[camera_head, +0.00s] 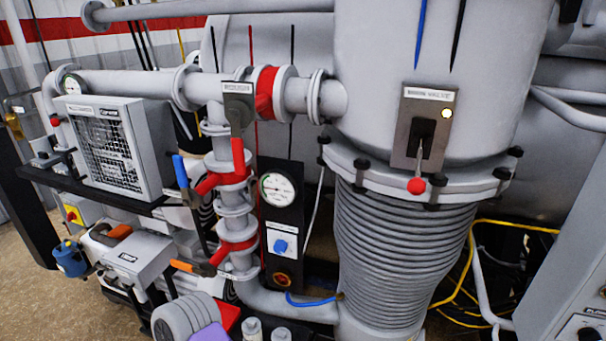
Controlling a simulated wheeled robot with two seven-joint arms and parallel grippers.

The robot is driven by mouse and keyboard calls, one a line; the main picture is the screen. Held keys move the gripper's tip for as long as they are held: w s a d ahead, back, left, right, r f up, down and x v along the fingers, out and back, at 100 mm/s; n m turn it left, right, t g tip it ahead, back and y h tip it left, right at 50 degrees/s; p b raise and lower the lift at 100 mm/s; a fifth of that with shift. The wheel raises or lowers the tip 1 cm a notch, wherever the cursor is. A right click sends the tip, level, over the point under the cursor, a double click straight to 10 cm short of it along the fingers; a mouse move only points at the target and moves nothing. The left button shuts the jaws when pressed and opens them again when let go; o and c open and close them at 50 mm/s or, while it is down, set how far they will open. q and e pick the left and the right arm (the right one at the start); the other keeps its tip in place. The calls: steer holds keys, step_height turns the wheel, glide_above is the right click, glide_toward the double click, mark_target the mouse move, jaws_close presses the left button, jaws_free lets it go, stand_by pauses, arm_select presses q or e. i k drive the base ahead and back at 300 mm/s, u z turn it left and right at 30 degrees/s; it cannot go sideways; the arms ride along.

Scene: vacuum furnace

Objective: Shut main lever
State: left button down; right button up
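The main valve panel (408,140) is a brown-grey plate on the front of the large grey cylinder, with a label reading something like "MAIN VALVE" at its top. Its main lever has a black base (422,130), a thin metal shaft and a red ball knob (416,186). The shaft points down and seems to stick out from the plate. A small pale round light (446,113) sits at the panel's upper right and looks lit. Neither of my grippers is in view, and nothing covers the lever.
Left of the cylinder are pipes with red valve bodies (266,93), a blue-handled lever (180,171) and an orange-handled lever (220,253). A black gauge panel (279,235) stands between. A bolted flange (350,160) juts out below the panel. Yellow cables (505,224) hang at right.

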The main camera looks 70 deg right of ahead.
mark_target(415, 187)
steer(key=i, duration=0.6)
steer(key=z, duration=3.8)
